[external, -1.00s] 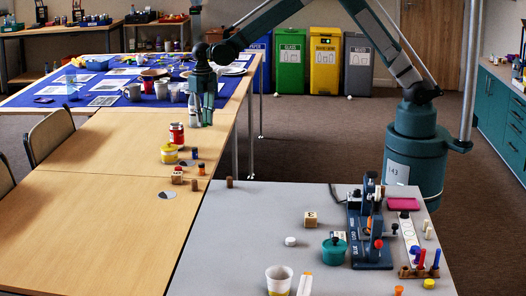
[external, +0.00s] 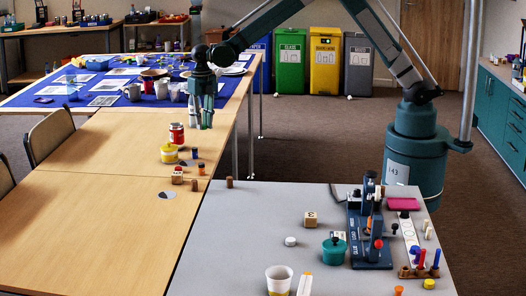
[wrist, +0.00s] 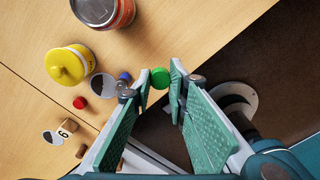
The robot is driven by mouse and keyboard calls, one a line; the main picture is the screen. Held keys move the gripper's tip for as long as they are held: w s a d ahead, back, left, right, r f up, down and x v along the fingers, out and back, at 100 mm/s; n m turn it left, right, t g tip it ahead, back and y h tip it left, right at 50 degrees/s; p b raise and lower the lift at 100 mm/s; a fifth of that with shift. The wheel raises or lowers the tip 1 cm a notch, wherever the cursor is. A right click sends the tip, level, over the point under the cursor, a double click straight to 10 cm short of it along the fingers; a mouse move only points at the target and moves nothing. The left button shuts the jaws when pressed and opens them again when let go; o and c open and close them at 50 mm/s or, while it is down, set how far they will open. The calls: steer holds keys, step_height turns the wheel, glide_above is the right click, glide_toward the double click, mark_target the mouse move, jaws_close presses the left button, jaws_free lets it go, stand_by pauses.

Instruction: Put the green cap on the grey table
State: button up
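The green cap (wrist: 160,78) is small and round and sits between my gripper's fingertips (wrist: 158,88), which appear to close on its sides. In the external view my gripper (external: 203,122) points down above the right part of the wooden table, and a bit of green shows at its tips. The grey table (external: 235,245) fills the right foreground of the external view, nearer the camera than my gripper. The cap is away from the grey table. The exact height of the cap above the wood cannot be told.
A red can (external: 177,134) and a yellow lidded pot (external: 168,154) stand on the wooden table (external: 100,215), near small blocks. The grey table holds a teal pot (external: 333,251), a white cup (external: 279,281), a lettered block (external: 310,219) and a blue device (external: 371,250). Its left part has free room.

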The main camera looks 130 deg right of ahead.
steer(key=w+a+m, duration=0.3)
steer(key=w+a, duration=0.2)
steer(key=a, duration=0.6)
steer(key=w+a+m, duration=0.3)
steer(key=w+a, duration=0.2)
steer(key=a, duration=0.5)
steer(key=w+a+m, duration=0.3)
steer(key=w+a, duration=0.2)
steer(key=a, duration=0.6)
steer(key=a+f+m, duration=0.2)
steer(key=a+m, duration=0.7)
steer(key=a, duration=2.3)
steer(key=shift+w+a, duration=0.2)
steer(key=shift+a, duration=0.1)
steer(key=w+d+r, duration=0.1)
steer(key=w+d, duration=1)
steer(key=d, duration=0.4)
steer(key=w+d+r, duration=0.1)
steer(key=w+d, duration=1.1)
steer(key=d, duration=3.6)
steer(key=shift+w+r, duration=0.2)
steer(key=shift+w, duration=0.15)
